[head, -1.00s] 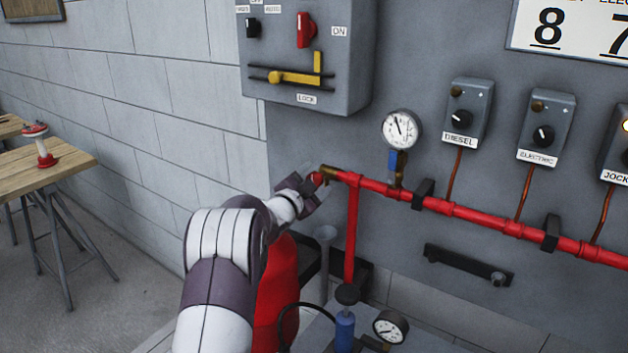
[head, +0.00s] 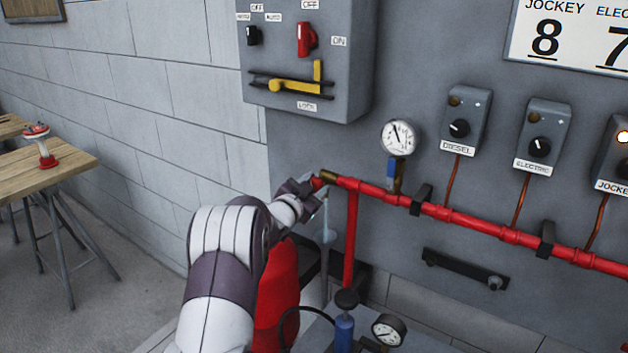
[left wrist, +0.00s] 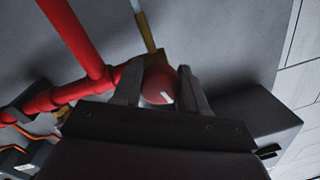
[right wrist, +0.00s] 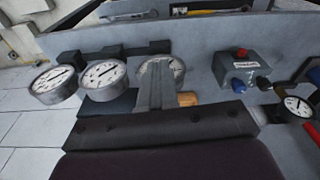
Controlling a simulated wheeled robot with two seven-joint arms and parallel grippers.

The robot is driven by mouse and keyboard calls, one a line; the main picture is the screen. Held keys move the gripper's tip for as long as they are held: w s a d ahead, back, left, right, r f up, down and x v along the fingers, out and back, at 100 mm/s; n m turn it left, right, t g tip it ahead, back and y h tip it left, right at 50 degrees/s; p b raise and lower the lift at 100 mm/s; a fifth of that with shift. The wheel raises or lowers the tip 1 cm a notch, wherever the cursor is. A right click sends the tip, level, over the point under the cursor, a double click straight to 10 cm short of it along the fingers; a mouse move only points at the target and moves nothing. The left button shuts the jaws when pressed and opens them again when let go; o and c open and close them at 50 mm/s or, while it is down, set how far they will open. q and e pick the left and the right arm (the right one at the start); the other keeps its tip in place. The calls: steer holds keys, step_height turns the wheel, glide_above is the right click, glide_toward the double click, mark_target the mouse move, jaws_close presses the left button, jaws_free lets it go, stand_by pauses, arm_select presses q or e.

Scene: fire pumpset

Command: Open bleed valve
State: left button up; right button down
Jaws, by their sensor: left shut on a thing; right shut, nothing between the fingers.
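The bleed valve is a brass fitting (head: 328,176) with a red knob (head: 317,184) at the left end of the red pipe (head: 455,213). My left gripper (head: 306,189) is shut on the knob. In the left wrist view the round red knob (left wrist: 158,84) sits between the two fingers, in front of the brass body. A thin pale-blue stream (head: 326,212) hangs below the valve, over a grey funnel (head: 328,237). My right gripper (right wrist: 165,84) shows only in the right wrist view, shut and empty, before a row of gauges.
A pressure gauge (head: 397,137) with a blue-handled valve stands on the pipe. Labelled switch boxes (head: 463,121) are on the grey panel. A red cylinder (head: 278,285) stands below my left arm. A wooden table (head: 55,178) is at far left.

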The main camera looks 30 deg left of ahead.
arm_select(q)
steer(key=n+p, duration=0.4)
steer(key=shift+r, duration=0.2)
steer(key=n+p, duration=0.3)
steer(key=shift+n+g+h, duration=0.3)
steer(key=shift+n, duration=0.1)
steer(key=n+p, duration=0.3)
steer(key=shift+d+h, duration=0.1)
steer(key=shift+h, duration=0.2)
steer(key=n+p, duration=0.2)
steer(key=n, duration=0.1)
steer(key=shift+h, duration=0.3)
steer(key=n+h+p, duration=0.1)
steer(key=n+p, duration=0.2)
steer(key=n, duration=0.2)
steer(key=shift+f, duration=0.1)
steer(key=n+p, duration=0.1)
steer(key=n, duration=0.2)
steer(key=shift+n, duration=0.3)
steer(key=shift+n+h, duration=0.3)
steer(key=shift+n, duration=0.8)
steer(key=shift+p, duration=0.3)
